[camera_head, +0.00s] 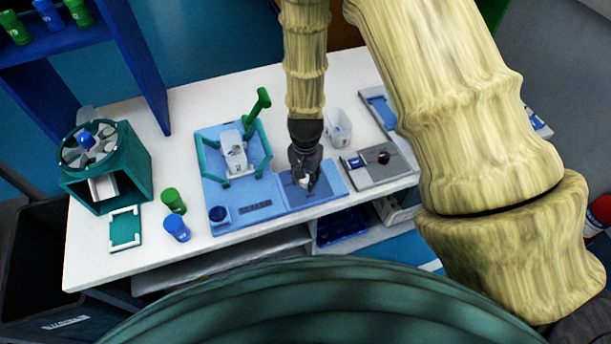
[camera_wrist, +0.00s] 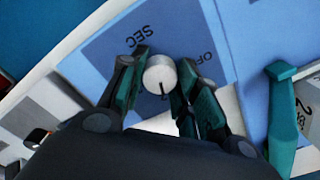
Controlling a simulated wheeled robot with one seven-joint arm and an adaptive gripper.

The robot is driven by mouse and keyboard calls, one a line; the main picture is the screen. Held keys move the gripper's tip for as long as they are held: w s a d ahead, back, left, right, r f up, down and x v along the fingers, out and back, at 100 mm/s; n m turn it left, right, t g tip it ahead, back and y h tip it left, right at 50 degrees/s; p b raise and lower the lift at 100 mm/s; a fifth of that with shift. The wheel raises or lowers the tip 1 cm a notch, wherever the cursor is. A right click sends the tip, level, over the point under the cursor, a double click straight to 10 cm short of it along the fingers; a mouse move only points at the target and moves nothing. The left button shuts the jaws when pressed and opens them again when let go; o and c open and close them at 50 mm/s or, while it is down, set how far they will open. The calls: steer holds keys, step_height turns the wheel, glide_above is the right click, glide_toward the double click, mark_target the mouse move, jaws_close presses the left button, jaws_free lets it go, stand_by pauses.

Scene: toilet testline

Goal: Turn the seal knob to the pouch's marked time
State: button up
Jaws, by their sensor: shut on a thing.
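The seal knob (camera_wrist: 160,73) is a round white dial with a dark pointer line, on a dark panel printed "SEC" and "OFF". The pointer line runs toward the bottom of the wrist view, and the lettering looks upside down there. My gripper (camera_wrist: 163,80) has a finger on each side of the knob and is shut on it. In the head view my gripper (camera_head: 304,178) reaches down onto the right part of the blue sealer (camera_head: 230,220), mostly hiding the knob. A pale pouch (camera_head: 235,155) with dark print sits in the sealer's frame; a "2" shows on it in the wrist view (camera_wrist: 307,105).
The sealer's green lever (camera_head: 258,103) stands up left of my arm. A grey device (camera_head: 375,170) with a black knob and a clear container (camera_head: 338,127) are to the right.

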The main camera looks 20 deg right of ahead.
steer(key=shift+m, duration=0.6)
steer(key=o, duration=1)
steer(key=shift+r, duration=6)
